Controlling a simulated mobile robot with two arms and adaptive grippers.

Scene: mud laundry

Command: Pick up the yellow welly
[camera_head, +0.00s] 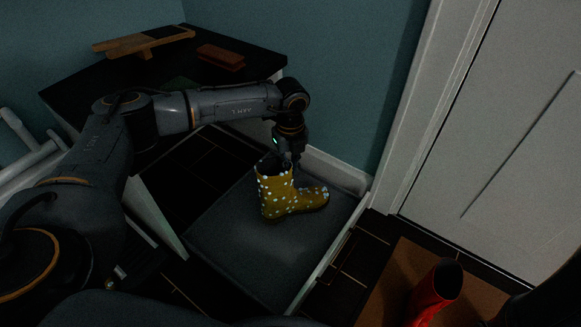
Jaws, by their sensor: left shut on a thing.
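The yellow welly (275,196) with pale dots is upright over the dark grey mat or tray (240,250), its toe to the right. My left gripper (287,160) reaches down from above and is shut on the welly's upper rim. The gripper's fingertips are partly hidden at the boot opening. I cannot tell whether the sole touches the grey surface. My right gripper is not in view.
A dark table (75,95) at the back left holds a wooden boot jack (125,43) and a reddish-brown brush (221,57). A red welly (436,291) stands on a brown mat (385,290) at the lower right. A white door (500,130) is at right.

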